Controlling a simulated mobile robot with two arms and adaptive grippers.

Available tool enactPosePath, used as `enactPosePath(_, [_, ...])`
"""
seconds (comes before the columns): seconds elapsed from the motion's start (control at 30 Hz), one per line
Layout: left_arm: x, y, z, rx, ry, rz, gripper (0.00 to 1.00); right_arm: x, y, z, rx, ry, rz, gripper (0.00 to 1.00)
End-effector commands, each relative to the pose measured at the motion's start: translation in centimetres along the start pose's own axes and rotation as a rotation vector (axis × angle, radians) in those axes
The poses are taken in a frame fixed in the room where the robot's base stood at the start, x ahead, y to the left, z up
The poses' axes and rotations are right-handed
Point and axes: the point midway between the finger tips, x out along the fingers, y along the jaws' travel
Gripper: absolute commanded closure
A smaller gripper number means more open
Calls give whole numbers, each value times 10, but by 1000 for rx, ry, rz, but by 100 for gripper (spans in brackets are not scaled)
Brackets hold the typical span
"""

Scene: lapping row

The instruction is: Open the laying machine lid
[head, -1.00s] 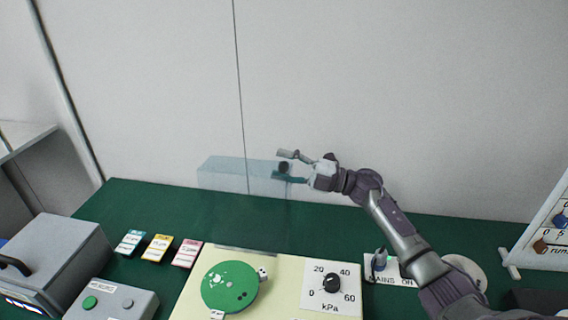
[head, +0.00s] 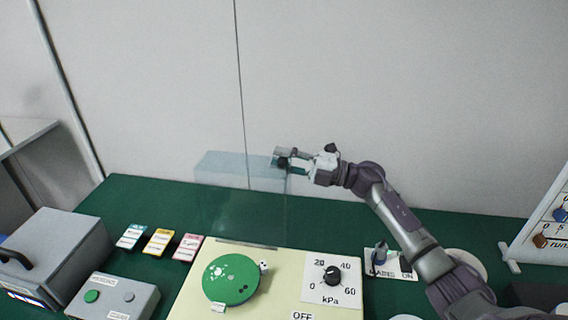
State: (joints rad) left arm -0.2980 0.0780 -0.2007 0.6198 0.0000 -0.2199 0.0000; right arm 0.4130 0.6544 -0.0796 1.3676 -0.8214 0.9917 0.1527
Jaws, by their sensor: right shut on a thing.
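The laying machine (head: 275,262) is a cream panel with a round green plate (head: 231,280) on top. Its clear, bluish lid (head: 225,170) stands raised at the machine's back edge, and I see the green plate uncovered. A small dark knob (head: 283,163) is at the lid's upper right. My right gripper (head: 282,160) is shut on this knob, which the fingers partly hide. My left gripper is not in view.
A black pressure dial (head: 332,276) is on the machine's right part, with a mains switch (head: 380,255) beside it. Several coloured cards (head: 158,242), a grey button box (head: 112,298) and a grey case (head: 55,255) stand left. A pale wall (head: 400,90) rises behind.

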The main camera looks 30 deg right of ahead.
Motion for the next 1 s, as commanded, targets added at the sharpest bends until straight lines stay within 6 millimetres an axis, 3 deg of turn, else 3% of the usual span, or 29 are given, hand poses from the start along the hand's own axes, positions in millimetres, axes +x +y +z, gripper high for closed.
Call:
enactPosePath(0.4, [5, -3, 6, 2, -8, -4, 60, 2, 7, -8, -76, 15, -4, 100])
enactPosePath(0.43, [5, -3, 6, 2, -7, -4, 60, 2, 7, -8, -76, 15, -4, 72])
enactPosePath(0.57, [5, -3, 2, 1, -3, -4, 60, 2, 7, -8, -76, 15, -4, 50])
enactPosePath(0.87, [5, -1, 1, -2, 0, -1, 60, 1, 7, -8, -76, 15, -4, 48])
enactPosePath(1.0, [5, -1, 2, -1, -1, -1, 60, -9, 6, -8, -74, 14, -6, 48])
